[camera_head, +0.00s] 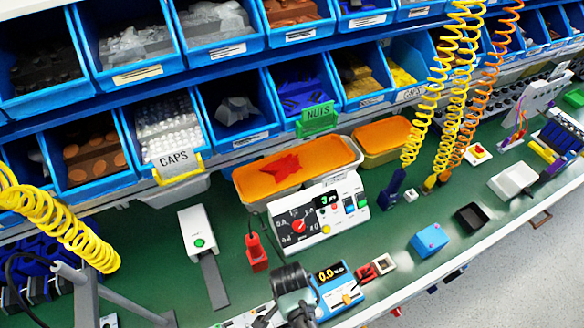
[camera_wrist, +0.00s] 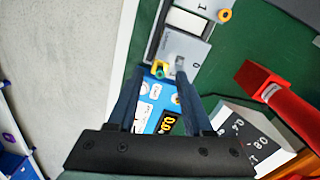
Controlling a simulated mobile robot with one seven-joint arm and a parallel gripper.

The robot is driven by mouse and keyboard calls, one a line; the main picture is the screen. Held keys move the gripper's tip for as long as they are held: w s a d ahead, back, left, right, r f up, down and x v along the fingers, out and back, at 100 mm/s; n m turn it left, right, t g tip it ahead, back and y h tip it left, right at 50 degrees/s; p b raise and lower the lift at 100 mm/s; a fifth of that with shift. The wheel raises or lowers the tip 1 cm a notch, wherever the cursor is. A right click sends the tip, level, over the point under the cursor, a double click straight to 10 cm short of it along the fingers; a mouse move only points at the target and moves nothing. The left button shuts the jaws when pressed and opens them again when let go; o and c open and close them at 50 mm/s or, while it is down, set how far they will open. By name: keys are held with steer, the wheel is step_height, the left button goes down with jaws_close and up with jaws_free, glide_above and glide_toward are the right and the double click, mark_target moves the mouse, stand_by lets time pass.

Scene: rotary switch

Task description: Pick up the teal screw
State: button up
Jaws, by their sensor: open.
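A small teal screw (camera_wrist: 160,68) with yellow around it shows in the wrist view, at the near edge of a grey switch block (camera_wrist: 192,48). My gripper (camera_wrist: 160,76) is open, with its two dark fingers apart and nothing held between them. In the picture the screw lies between the fingertips; how far below them it is I cannot tell. In the head view my dark wrist (camera_head: 293,283) is at the bottom centre and I cannot make out the screw there.
A blue meter (camera_head: 337,287) is beside my wrist; it also shows between my fingers (camera_wrist: 150,118). A red tool (camera_head: 257,254) stands to the left, near a white dial panel (camera_head: 318,213). A blue box (camera_head: 429,240) is on the right. Bins line the back.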

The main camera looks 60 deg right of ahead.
steer(key=shift+f, duration=0.5)
jaws_close()
steer(key=shift+r, duration=0.1)
step_height(320, 180, up, 10)
steer(key=shift+b, duration=0.35)
stand_by(0.4)
steer(key=shift+r+p, duration=1.45)
steer(key=shift+p, duration=0.2)
